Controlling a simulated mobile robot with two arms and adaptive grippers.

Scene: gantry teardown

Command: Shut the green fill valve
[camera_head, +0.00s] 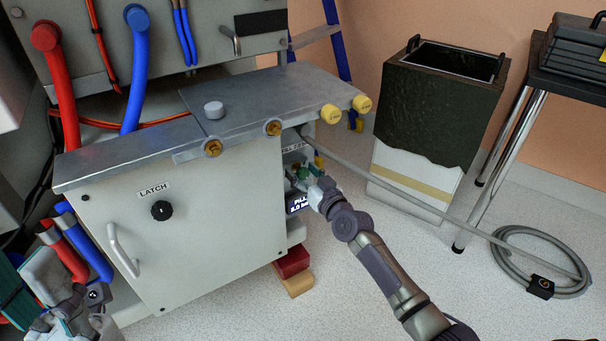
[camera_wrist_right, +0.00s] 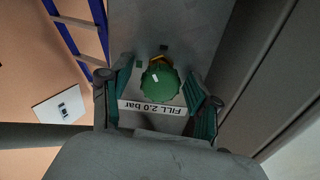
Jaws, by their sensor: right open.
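The green fill valve (camera_wrist_right: 160,82) is a round ribbed knob with a white mark. It sits on a grey panel, with a "FILL 2.0 bar" label beside it. My right gripper (camera_head: 307,174) is at the right end of the cabinet, at the valve's recess. In the right wrist view its teal-padded fingers are spread on both sides of the knob, with visible gaps. In the head view the arm and fingers largely hide the valve. My left gripper (camera_head: 70,300) is low at the left edge, partly cut off; its opening is unclear.
The grey cabinet (camera_head: 210,220) has a latch knob (camera_head: 162,211) and door handle. A dark-topped bin (camera_head: 430,110) and black stool stand right.

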